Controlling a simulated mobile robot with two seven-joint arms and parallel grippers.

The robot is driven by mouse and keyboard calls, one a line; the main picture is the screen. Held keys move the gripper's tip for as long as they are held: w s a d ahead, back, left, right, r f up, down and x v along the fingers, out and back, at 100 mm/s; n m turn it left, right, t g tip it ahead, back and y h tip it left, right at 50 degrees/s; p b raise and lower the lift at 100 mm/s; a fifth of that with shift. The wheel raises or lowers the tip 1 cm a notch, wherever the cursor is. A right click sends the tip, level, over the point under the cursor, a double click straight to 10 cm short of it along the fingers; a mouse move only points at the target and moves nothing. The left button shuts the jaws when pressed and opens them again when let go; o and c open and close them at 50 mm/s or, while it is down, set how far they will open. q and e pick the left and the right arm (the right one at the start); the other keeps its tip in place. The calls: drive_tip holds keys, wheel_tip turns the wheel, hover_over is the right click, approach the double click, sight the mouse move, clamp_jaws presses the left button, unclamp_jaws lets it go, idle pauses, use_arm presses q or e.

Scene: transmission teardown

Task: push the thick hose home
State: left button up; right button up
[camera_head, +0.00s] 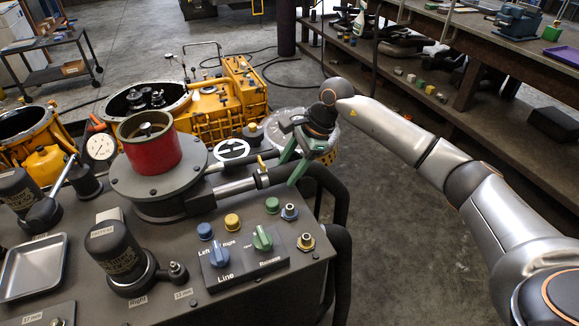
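The thick black hose (331,185) runs from the right edge of the bench up to a silver metal stub (235,188) beside the round grey fixture. Its end lies at or over the stub; how far on it sits I cannot tell. My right gripper (287,172) reaches in from the right with green fingers pointing down at the hose near this end. The fingertips appear to lie on either side of the hose. Whether they grip it is not clear. My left gripper is not in view.
A red cylinder (150,148) stands on the grey fixture (195,172). A control panel (241,262) with blue and green knobs lies in front. Black capped cylinders (117,257) and a metal tray (33,267) are at left. A yellow transmission housing (215,112) stands behind.

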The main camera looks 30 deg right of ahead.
sight(269, 172)
clamp_jaws()
idle(0.5)
drive_tip(key=shift+w+a+r+b, duration=0.1)
drive_tip(key=shift+a+b, duration=0.15)
drive_tip(key=shift+a, duration=1.1)
drive_tip(key=shift+w+a+b, duration=0.1)
drive_tip(key=shift+a+b, duration=0.1)
drive_tip(key=shift+a, duration=1.1)
drive_tip(key=shift+o, duration=0.8)
unclamp_jaws()
